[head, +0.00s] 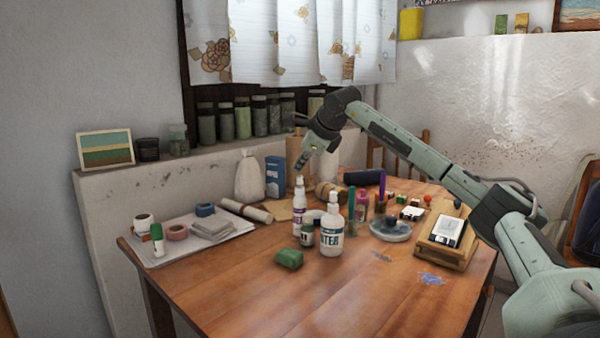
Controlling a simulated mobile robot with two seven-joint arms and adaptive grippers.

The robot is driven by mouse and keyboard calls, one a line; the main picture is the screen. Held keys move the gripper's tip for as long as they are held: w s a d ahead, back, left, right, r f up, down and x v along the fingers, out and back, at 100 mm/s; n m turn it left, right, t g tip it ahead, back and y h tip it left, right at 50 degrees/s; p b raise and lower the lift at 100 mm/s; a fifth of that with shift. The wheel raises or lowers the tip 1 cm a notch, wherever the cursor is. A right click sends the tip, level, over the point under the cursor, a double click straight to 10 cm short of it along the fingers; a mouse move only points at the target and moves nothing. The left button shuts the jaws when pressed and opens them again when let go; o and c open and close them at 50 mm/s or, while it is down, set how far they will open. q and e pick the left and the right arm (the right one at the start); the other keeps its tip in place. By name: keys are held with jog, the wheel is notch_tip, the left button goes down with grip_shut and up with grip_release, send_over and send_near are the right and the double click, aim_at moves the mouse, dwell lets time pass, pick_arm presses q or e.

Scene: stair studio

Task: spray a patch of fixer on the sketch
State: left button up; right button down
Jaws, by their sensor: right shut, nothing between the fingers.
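A white spray bottle with a purple label (298,214) stands upright mid-table; its label is too small to read fully. A larger white bottle with teal lettering ending in "TER" (332,238) stands in front of it to the right. A small black-and-white picture (449,231), possibly the sketch, leans on a wooden stand at the table's right. My right gripper (302,165) is shut and empty, raised above and behind the spray bottle, fingers pointing down, apart from it. My left gripper is out of view.
A green block (289,258) and a small jar (307,236) sit near the bottles. A white board (209,247) with tape rolls, a glue stick and a cloth lies left. A blue box (275,177) stands behind. The table's front (330,300) is clear.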

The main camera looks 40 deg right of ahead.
jog(key=shift+r+p, duration=2.4)
jog(key=shift+r, duration=0.6)
